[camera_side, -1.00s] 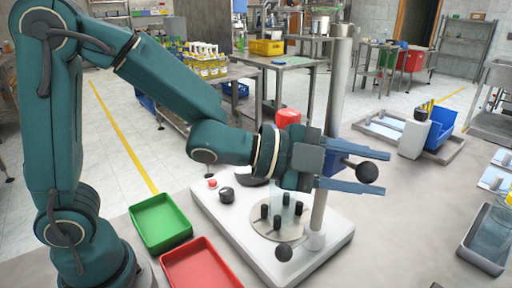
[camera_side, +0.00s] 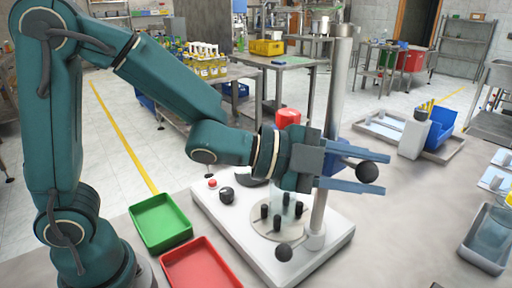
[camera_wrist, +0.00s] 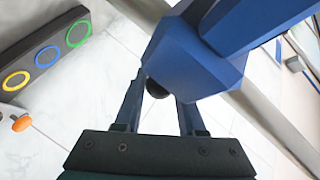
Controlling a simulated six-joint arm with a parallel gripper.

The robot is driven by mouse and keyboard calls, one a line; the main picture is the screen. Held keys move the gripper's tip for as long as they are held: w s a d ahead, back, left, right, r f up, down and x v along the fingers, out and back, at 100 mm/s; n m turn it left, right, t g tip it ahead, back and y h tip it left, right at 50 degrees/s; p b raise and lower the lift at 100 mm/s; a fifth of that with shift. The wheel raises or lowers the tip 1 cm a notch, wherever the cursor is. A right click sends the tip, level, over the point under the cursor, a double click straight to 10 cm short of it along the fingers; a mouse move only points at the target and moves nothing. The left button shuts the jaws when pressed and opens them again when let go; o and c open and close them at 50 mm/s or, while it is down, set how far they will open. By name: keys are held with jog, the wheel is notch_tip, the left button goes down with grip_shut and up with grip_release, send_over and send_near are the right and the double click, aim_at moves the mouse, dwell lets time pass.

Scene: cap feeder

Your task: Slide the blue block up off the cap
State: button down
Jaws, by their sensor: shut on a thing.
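The blue block (camera_wrist: 195,55) sits on the grey upright post (camera_side: 340,90). My gripper (camera_side: 386,172) reaches in from the left at the post and is shut on the block. In the side view the block (camera_side: 337,162) is mostly hidden between the fingers. A black ball knob (camera_side: 368,173) stands out beside the fingertips and shows partly in the wrist view. The two fingers (camera_wrist: 162,110) show below the block in the wrist view. A red cap-like cylinder (camera_side: 287,118) shows behind my wrist; I cannot tell whether it is the cap.
The post stands on a white base (camera_side: 320,255) with a round plate (camera_side: 262,225) bearing several black pegs. A green tray (camera_side: 160,222) and a red tray (camera_side: 202,265) lie left. A blue bin (camera_side: 440,128) is at the back right. The table right of the base is largely clear.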

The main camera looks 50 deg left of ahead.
jog(key=shift+w+a+r, duration=0.15)
dwell(0.4)
notch_tip(320, 180, up, 4)
jog(key=shift+f, duration=0.1)
jog(key=shift+r, duration=0.65)
jog(key=c, duration=0.5)
grip_release()
jog(key=shift+f, duration=0.1)
jog(key=shift+v, duration=2.55)
